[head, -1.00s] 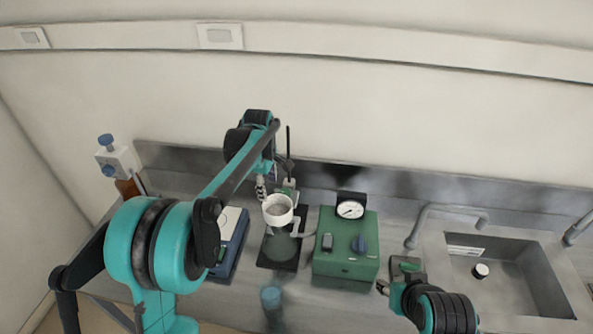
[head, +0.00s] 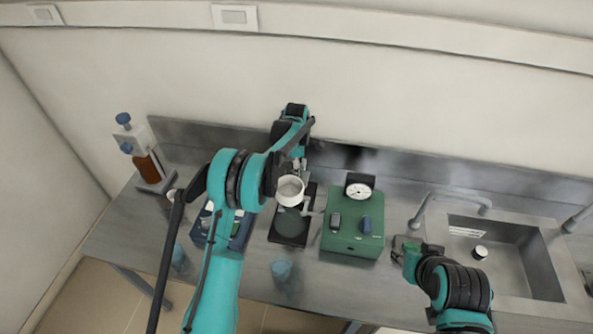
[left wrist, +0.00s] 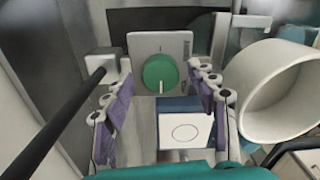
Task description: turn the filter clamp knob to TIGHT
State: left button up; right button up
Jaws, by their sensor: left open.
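The filter clamp knob (left wrist: 160,74) is a round green knob on a grey plate (left wrist: 183,48) in the left wrist view. Its white pointer mark points down in that picture; the plate's lettering is too small to read. My left gripper (left wrist: 160,84) is open, with its purple-padded fingers on either side below the knob, and nothing is between them. I cannot tell how far the knob is from the fingertips. In the head view my left gripper (head: 298,166) is just behind the white funnel (head: 290,191), and the arm hides the knob. My right gripper (head: 404,246) is small and partly hidden beside the sink.
The funnel's wide rim (left wrist: 275,92) is close to the right finger. A dark rod (left wrist: 62,118) runs along the left. A green box (head: 352,232) with a gauge and blue knob stands right of the funnel. A sink (head: 505,262) is farther right.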

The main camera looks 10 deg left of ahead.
pick_arm(q)
jog(key=shift+f, duration=0.35)
jog(key=c, duration=1.2)
jog(key=shift+o, duration=0.2)
